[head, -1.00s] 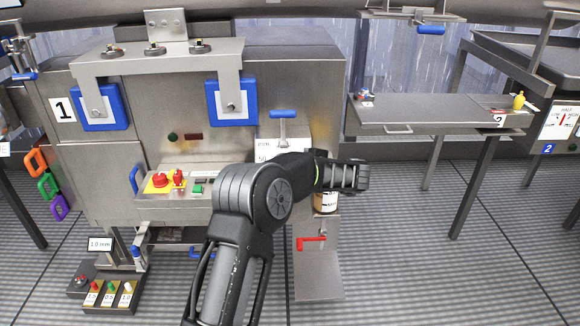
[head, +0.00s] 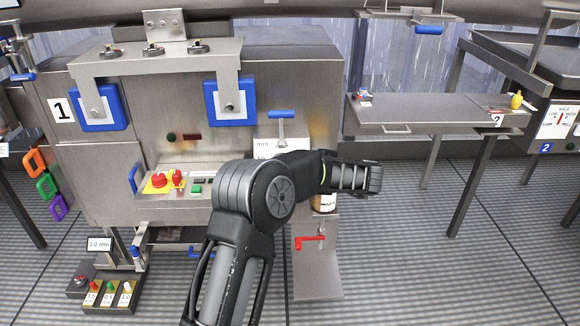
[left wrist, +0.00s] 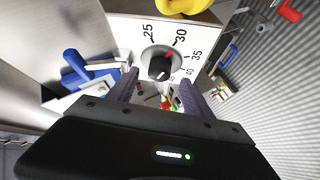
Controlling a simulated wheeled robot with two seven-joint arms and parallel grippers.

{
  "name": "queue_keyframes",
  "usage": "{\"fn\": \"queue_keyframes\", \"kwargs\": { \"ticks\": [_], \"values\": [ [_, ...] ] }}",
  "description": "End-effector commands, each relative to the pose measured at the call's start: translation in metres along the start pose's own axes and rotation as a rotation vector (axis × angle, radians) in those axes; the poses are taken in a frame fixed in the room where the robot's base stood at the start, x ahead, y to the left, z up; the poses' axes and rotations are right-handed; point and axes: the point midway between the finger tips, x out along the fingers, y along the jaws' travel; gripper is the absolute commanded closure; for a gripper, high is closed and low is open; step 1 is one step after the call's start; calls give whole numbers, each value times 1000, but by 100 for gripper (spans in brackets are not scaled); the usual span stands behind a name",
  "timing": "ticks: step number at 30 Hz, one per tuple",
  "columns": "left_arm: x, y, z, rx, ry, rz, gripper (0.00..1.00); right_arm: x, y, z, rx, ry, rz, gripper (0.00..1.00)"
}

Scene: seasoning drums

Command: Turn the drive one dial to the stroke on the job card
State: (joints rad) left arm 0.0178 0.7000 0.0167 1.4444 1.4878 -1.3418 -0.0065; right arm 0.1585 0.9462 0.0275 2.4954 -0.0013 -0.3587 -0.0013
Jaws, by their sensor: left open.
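In the left wrist view a black dial knob (left wrist: 160,63) with a red mark sits on a white scale plate (left wrist: 125,30) numbered from 25 upward. The red mark points between 30 and 35. My left gripper (left wrist: 159,84) is open, its two fingers on either side of the view just below the knob, with nothing between them; contact cannot be told. In the head view my left arm covers most of the white plate (head: 283,146), and the gripper itself is hidden. I cannot make out a job card. My right gripper is not in view.
A blue-handled lever (head: 283,115) stands above the plate and a red crank (head: 310,242) below it. A labelled jar (head: 325,203) is partly behind my arm. A "1.0 mm" display (head: 100,244) stands lower left. A steel table (head: 430,108) is at right; the floor between is clear.

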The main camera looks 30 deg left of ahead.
Motion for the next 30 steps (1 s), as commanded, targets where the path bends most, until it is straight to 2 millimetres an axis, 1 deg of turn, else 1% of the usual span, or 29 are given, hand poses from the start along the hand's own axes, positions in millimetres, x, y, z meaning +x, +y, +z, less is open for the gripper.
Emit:
{"fn": "queue_keyframes", "kwargs": {
  "ticks": [1, 3, 6, 9, 25, 28, 30],
  "values": [
    [-10, 1, 0, 0, -2, 0, 41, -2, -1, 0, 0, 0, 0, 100],
    [-21, 1, 0, 0, -3, 0, 41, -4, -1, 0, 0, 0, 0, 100],
    [-32, 1, 0, -1, -1, 0, 41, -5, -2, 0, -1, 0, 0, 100],
    [-37, 0, 0, -1, 0, 0, 41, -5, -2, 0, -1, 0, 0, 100],
    [-38, 0, 0, 0, -1, -1, 41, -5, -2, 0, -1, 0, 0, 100],
    [-38, 1, 7, 2, -28, 6, 41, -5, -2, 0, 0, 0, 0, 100],
    [-39, 8, 20, 19, -79, 45, 41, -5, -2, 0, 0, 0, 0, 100]
  ]
}}
